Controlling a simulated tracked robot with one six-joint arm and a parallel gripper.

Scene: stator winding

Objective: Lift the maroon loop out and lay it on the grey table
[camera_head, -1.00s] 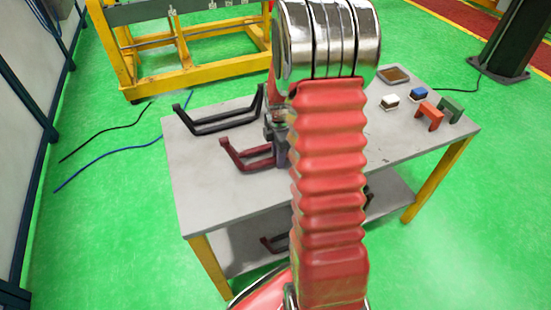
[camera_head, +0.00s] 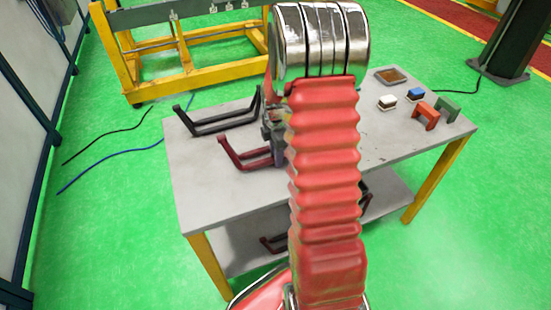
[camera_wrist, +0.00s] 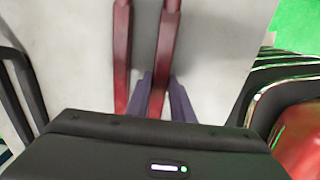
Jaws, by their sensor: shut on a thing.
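The maroon loop (camera_head: 244,162) is over the left part of the grey table (camera_head: 205,205), in front of a black loop (camera_head: 222,125). My gripper (camera_head: 275,138) is at the loop's right side, partly hidden behind my arm. In the wrist view, two maroon bars of the loop (camera_wrist: 122,45) run away from me. My gripper (camera_wrist: 161,82) has its purple-grey fingers on both sides of the right bar and is shut on it. I cannot tell whether the loop touches the tabletop.
A brown tray (camera_head: 391,76), a white block (camera_head: 387,103), a blue block (camera_head: 416,94), an orange piece (camera_head: 426,115) and a green piece (camera_head: 447,106) stand on the table's right. Another dark red loop (camera_head: 272,243) lies on the lower shelf. The table's front left is clear.

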